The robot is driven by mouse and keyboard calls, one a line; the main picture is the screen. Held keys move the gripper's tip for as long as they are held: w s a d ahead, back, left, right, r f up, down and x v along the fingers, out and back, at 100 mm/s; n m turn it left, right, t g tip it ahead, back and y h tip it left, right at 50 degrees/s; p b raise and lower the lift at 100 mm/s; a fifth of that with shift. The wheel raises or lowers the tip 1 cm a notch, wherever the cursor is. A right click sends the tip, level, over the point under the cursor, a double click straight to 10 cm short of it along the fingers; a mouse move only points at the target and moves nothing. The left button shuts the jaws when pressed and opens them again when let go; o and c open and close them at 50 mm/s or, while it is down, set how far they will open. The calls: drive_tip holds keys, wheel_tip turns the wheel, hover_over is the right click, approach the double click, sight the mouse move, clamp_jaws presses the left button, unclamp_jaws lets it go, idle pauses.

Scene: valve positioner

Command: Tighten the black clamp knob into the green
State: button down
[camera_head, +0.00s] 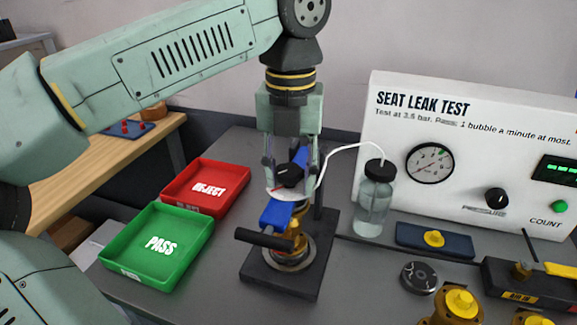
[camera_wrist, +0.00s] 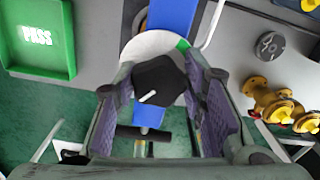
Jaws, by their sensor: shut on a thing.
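The black clamp knob (camera_head: 288,176) sits on top of the blue clamp arm (camera_head: 274,213), over a white dial disc (camera_wrist: 140,46). In the wrist view the knob (camera_wrist: 158,78) is a dark lobed shape with a white pointer line aimed to the lower left. A green mark (camera_wrist: 183,45) shows on the disc at upper right, away from the pointer. My gripper (camera_wrist: 160,84) points down over the knob, shut on it with one finger on each side. It also shows in the head view (camera_head: 291,172). The disc's lower right part is hidden by a finger.
A black T-handle (camera_head: 263,239) juts out left of the fixture base (camera_head: 282,282). A bottle (camera_head: 374,200) with a white tube stands close at right, before the test panel (camera_head: 470,140). Green (camera_head: 180,270) and red (camera_head: 235,205) trays lie left.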

drive_tip(key=shift+a, duration=0.1)
drive_tip(key=m+p, duration=0.1)
drive_tip(key=m, duration=0.2)
drive_tip(key=shift+m+p, duration=0.3)
drive_tip(key=m+p, duration=0.1)
drive_tip(key=m, duration=0.3)
drive_tip(key=shift+m, duration=0.3)
drive_tip(key=c, duration=2.3)
unclamp_jaws()
drive_tip(key=shift+m, duration=0.8)
drive_tip(key=shift+m+p, duration=0.4)
drive_tip(key=shift+m, duration=0.4)
clamp_jaws()
drive_tip(key=shift+s+f+m, duration=0.1)
drive_tip(key=shift+m, duration=1.1)
drive_tip(key=o, duration=1.1)
unclamp_jaws()
drive_tip(key=shift+f, duration=0.1)
drive_tip(key=shift+o, duration=0.2)
